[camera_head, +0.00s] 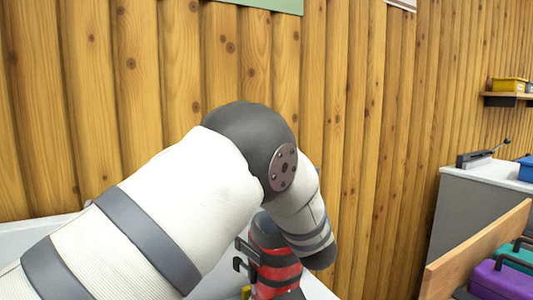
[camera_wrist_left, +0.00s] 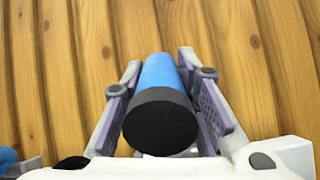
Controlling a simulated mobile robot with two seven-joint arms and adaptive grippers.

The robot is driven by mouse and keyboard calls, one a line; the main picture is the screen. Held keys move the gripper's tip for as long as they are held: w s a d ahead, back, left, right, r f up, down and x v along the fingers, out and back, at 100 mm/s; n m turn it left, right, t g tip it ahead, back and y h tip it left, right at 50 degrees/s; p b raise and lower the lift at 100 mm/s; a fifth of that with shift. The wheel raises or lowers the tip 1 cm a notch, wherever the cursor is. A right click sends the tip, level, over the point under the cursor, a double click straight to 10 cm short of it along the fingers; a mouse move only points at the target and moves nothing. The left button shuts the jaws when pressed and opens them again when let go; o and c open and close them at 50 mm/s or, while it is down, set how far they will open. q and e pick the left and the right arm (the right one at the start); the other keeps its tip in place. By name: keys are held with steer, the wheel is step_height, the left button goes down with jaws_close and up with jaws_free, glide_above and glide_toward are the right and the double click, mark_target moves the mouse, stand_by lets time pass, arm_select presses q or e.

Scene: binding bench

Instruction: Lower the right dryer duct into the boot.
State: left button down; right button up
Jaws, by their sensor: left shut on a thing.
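My left gripper (camera_wrist_left: 159,66) has its two fingers on either side of a blue tube with a black end, which looks like the dryer duct (camera_wrist_left: 160,118), and is shut on it. The black end faces the wrist camera. In the head view my left arm hides the gripper and duct. A red and black striped thing with grey buckle-like hooks, likely the boot (camera_head: 277,272), shows partly behind my arm. Its opening and the gap between it and the duct cannot be seen. My right gripper is not in view.
A wooden plank wall (camera_head: 355,130) stands behind. At the right are a wooden board (camera_head: 478,250), a purple case (camera_head: 500,283) and a grey cabinet (camera_head: 480,205). Another blue piece (camera_wrist_left: 8,158) shows at the left edge of the wrist view.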

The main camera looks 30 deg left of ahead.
arm_select(q)
steer(key=c, duration=1.2)
jaws_free()
steer(key=shift+c, duration=0.2)
steer(key=v, duration=0.3)
steer(key=shift+d+f, duration=0.1)
steer(key=shift+f, duration=0.05)
steer(key=s+d, duration=0.5)
steer(key=d, duration=0.5)
steer(key=shift+s, duration=0.35)
steer(key=shift+d, duration=0.15)
